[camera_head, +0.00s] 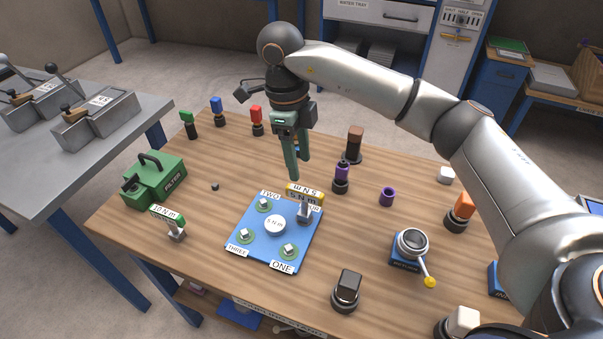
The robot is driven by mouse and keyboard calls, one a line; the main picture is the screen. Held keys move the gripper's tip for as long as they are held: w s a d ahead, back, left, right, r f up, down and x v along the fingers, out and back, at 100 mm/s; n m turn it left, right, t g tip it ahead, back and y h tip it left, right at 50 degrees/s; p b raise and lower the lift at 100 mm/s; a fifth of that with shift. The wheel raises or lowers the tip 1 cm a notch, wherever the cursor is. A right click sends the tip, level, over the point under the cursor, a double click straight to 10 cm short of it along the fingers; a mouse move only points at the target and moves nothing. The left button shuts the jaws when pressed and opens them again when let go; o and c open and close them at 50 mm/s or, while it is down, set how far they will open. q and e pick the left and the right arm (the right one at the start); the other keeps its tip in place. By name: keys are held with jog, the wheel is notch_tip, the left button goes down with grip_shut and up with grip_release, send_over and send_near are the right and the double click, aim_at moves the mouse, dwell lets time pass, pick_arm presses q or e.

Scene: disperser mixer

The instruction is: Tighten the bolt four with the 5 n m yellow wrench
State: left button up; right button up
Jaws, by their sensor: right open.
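The blue plate (262,248) lies on the wooden table with bolts marked ONE (289,250), TWO (264,204) and THREE (244,235). The yellow-labelled 5 N m wrench (305,196) stands at the plate's far right corner. Its grey lower end (304,213) covers the bolt there, and the corner label is partly hidden. My right gripper (299,177) is open and empty, pointing down just above and behind the yellow wrench, apart from it as far as I can see. My left gripper is not in view.
A green-labelled 10 N m wrench (167,217) stands left of the plate. The front left table is clear.

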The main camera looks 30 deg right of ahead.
aim_at(303, 201)
jog(key=shift+r, duration=0.25)
jog(key=p, duration=0.3)
jog(key=shift+s+d+t+y+p, duration=0.25)
jog(key=shift+s+t+y+p, duration=0.05)
jog(key=shift+s+y+p, duration=0.1)
jog(key=shift+d+f, duration=0.1)
jog(key=shift+f, duration=0.05)
notch_tip(303, 201, down, 13)
jog(key=shift+r+p, duration=0.15)
jog(key=shift+p, duration=0.45)
jog(key=shift+c, duration=0.4)
grip_shut()
